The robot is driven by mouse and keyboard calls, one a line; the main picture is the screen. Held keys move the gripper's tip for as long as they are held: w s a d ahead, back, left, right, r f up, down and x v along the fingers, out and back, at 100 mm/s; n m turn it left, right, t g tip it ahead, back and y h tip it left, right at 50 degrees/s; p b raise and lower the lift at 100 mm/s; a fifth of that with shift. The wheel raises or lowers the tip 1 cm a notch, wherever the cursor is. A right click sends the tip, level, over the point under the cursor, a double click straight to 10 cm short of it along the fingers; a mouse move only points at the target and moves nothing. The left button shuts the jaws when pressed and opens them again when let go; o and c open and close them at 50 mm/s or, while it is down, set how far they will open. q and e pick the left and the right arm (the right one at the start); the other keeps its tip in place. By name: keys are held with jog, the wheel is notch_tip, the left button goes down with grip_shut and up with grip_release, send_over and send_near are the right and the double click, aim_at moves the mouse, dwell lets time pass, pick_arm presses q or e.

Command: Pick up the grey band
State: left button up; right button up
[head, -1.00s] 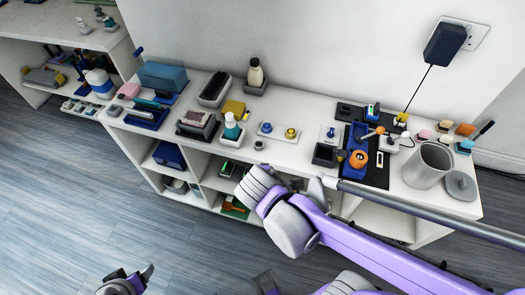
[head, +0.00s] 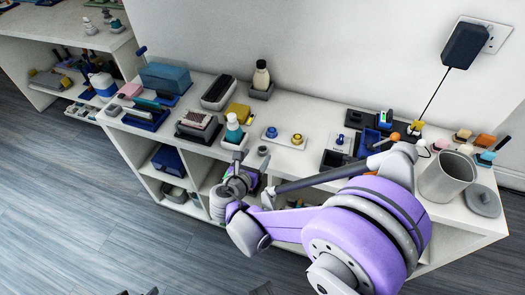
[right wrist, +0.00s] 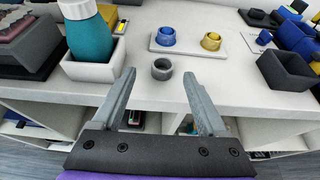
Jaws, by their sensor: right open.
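The grey band (head: 263,150) is a small dark grey ring lying on the white shelf top near its front edge. In the right wrist view the grey band (right wrist: 162,69) lies ahead, between the lines of my two fingers and apart from both. My right gripper (right wrist: 159,77) is open and empty, pointing at the band from the front edge. In the head view my right gripper (head: 240,170) is partly hidden by its own arm, just left of and below the band. Only dark tips of my left gripper (head: 137,292) show at the bottom edge.
A dark open box (right wrist: 288,72) is at right. The shelf around the band is bare.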

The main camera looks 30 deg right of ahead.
aim_at(264, 147)
jog(key=x, duration=0.5)
jog(key=shift+s+d, duration=0.2)
grip_shut()
